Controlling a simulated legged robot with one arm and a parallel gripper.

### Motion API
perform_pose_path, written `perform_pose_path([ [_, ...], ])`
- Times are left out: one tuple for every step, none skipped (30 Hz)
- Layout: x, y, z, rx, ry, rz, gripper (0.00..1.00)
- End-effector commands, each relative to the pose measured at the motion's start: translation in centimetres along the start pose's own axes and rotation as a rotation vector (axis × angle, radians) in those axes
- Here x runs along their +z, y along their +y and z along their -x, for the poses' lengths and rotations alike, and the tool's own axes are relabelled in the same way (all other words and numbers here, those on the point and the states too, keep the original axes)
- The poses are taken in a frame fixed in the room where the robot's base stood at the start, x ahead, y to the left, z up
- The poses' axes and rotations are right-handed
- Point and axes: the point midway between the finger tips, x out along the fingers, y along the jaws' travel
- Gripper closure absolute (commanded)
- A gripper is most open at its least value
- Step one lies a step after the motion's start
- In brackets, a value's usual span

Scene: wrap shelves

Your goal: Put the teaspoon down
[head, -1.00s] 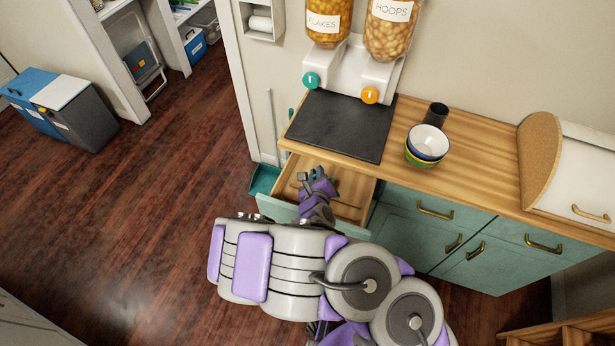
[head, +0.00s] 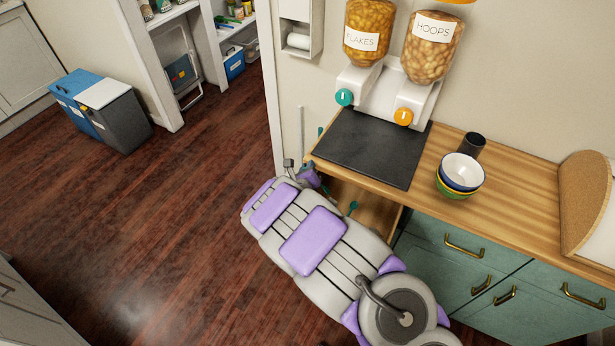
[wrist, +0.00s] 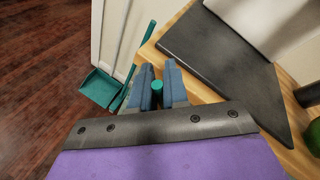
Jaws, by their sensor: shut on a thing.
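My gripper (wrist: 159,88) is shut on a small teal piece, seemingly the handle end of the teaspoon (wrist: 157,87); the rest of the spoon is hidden. In the wrist view the fingers are close to the counter's left front corner. In the head view my gripper (head: 300,170) shows only partly past my arm, near that same corner. The open drawer (head: 365,208) is under the counter, largely covered by my arm. A teal-tipped item (head: 352,208) shows in it, too small to name.
A dark mat (head: 365,146) lies on the wooden counter (head: 510,205) below the cereal dispenser (head: 385,92). Stacked bowls (head: 460,175) and a dark cup (head: 471,144) stand right of it. A teal dustpan (wrist: 100,88) is on the floor left of the counter.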

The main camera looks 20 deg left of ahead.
Motion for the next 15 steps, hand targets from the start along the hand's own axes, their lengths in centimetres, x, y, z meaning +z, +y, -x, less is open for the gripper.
perform_pose_path([
  [-0.6, 0.7, -0.2, 0.003, 0.002, 0.0, 1.0],
  [-1.0, 1.0, -0.3, 0.003, 0.003, 0.0, 1.0],
  [-1.4, 1.4, -0.5, 0.004, 0.005, 0.001, 1.0],
  [-1.9, 1.7, -0.7, 0.004, 0.006, 0.001, 1.0],
  [-2.2, 1.9, -0.8, 0.005, 0.006, 0.002, 1.0],
  [-2.5, 2.2, -0.9, 0.005, 0.007, 0.002, 1.0],
  [-2.7, 2.3, -1.0, 0.005, 0.006, 0.002, 1.0],
  [-2.9, 2.4, -1.0, 0.004, 0.005, 0.002, 1.0],
  [-2.9, 2.3, -1.1, 0.003, 0.004, 0.001, 1.0],
  [-2.9, 2.2, -1.0, 0.003, 0.002, 0.001, 1.0],
  [-2.9, 2.2, -1.0, 0.003, 0.001, 0.0, 1.0],
  [-2.8, 2.0, -1.0, 0.003, 0.001, 0.0, 1.0],
  [-2.8, 2.0, -0.9, 0.003, 0.0, -0.001, 1.0],
  [-2.8, 1.9, -0.9, 0.003, 0.0, -0.001, 1.0],
  [-2.8, 1.9, -0.9, 0.003, 0.0, -0.001, 1.0],
])
